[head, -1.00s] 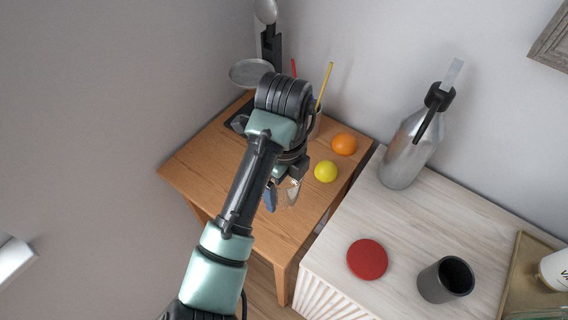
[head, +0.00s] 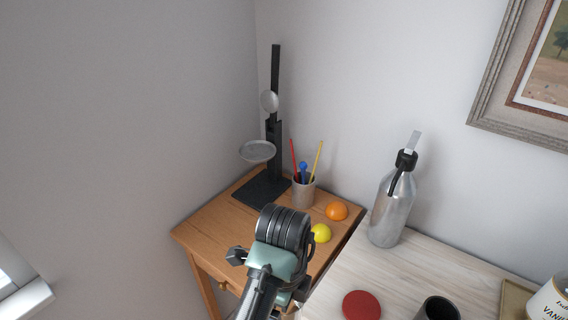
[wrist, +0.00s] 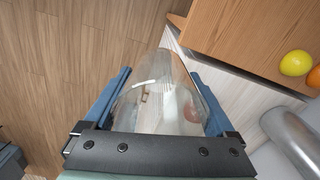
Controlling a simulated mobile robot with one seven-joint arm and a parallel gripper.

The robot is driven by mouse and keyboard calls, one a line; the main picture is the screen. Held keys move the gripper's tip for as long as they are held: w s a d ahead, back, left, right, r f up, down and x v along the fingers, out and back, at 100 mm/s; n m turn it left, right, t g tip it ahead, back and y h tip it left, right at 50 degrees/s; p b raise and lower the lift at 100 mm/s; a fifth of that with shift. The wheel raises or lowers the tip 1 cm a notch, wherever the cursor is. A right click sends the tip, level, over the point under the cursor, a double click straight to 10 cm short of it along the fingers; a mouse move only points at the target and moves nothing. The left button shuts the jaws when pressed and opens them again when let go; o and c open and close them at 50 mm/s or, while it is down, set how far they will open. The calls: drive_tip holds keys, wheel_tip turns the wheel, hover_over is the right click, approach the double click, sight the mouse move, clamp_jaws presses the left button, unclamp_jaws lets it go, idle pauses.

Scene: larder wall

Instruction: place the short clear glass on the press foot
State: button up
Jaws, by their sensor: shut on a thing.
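A black press stands at the back of the wooden table, with a tall column, a grey dish (head: 257,151) and a round grey disc (head: 269,101). Its dark flat foot (head: 262,188) lies on the tabletop, and I see nothing on its visible part. In the wrist view my gripper (wrist: 160,72) is shut on the short clear glass (wrist: 155,95), one blue finger on each side. In the head view my wrist hides the fingers and the glass, low in the picture, in front of the foot.
A cup of pencils (head: 304,192) stands right beside the foot. An orange (head: 337,211) and a yellow fruit (head: 320,233) lie nearer. A metal bottle (head: 391,212), a red disc (head: 361,305) and a dark cup (head: 437,309) are on the pale cabinet at right.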

drive_tip(key=s+f+n, duration=0.1)
drive_tip(key=n, duration=0.2)
drive_tip(key=f+n, duration=0.2)
drive_tip(key=n, duration=0.1)
drive_tip(key=s+f+n, duration=0.1)
drive_tip(key=n, duration=0.2)
drive_tip(key=shift+s+d+f+n, duration=0.15)
drive_tip(key=shift+s+d+n, duration=0.05)
drive_tip(key=shift+s+n, duration=0.1)
drive_tip(key=s+f+n, duration=0.5)
drive_tip(key=n, duration=0.8)
drive_tip(key=shift+s+a, duration=0.25)
